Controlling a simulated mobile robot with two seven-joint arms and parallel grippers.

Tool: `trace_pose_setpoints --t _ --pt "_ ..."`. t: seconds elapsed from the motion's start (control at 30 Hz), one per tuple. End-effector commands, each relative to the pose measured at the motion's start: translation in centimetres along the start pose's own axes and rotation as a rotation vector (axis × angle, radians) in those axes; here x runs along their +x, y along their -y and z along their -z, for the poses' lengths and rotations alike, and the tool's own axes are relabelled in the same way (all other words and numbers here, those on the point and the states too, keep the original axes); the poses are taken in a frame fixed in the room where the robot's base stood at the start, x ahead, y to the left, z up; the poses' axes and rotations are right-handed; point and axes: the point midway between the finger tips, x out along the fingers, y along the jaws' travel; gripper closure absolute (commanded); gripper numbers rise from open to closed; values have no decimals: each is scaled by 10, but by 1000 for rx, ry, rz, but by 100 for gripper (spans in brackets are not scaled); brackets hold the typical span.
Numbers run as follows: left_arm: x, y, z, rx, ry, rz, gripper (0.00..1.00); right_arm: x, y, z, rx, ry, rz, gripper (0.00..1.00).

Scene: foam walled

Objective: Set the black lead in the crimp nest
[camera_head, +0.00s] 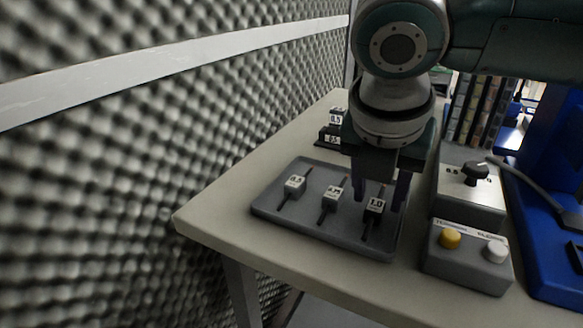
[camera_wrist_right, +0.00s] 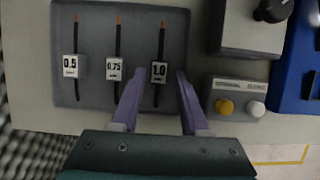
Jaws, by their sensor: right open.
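A grey tray (camera_head: 330,236) on the table holds three dark leads with number tags, 0.5, 0.75 and 1.0. The lead tagged 1.0 (camera_head: 375,207), with a black-edged tag, is the rightmost. It also shows in the right wrist view (camera_wrist_right: 159,72), with a copper tip at its far end. My right gripper (camera_head: 379,196) is open and points down over the 1.0 lead. In the right wrist view its fingertips (camera_wrist_right: 159,78) stand on either side of that lead, apart from it. I cannot pick out the crimp nest for certain. My left gripper is not in view.
Dark blocks with number labels (camera_head: 336,117) stand behind the tray, partly hidden by my right arm. A grey box with a black knob (camera_head: 470,207) and a box with yellow and white buttons (camera_head: 467,266) stand right of it. Foam wall (camera_head: 110,180) borders the left.

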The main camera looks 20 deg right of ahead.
Motion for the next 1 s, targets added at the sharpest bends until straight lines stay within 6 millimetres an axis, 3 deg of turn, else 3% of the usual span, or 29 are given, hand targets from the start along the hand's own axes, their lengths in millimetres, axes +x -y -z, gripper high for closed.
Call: trace_pose_setpoints --t 0.13,0.4,0.8,1.0 --pt "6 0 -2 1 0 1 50 18 0 1 0 -1 2 55" --pt "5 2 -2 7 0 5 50 20 0 0 -1 0 -1 56" --pt "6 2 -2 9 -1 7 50 19 0 0 0 0 -1 100" --pt "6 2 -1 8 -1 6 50 19 0 0 0 0 -1 100"
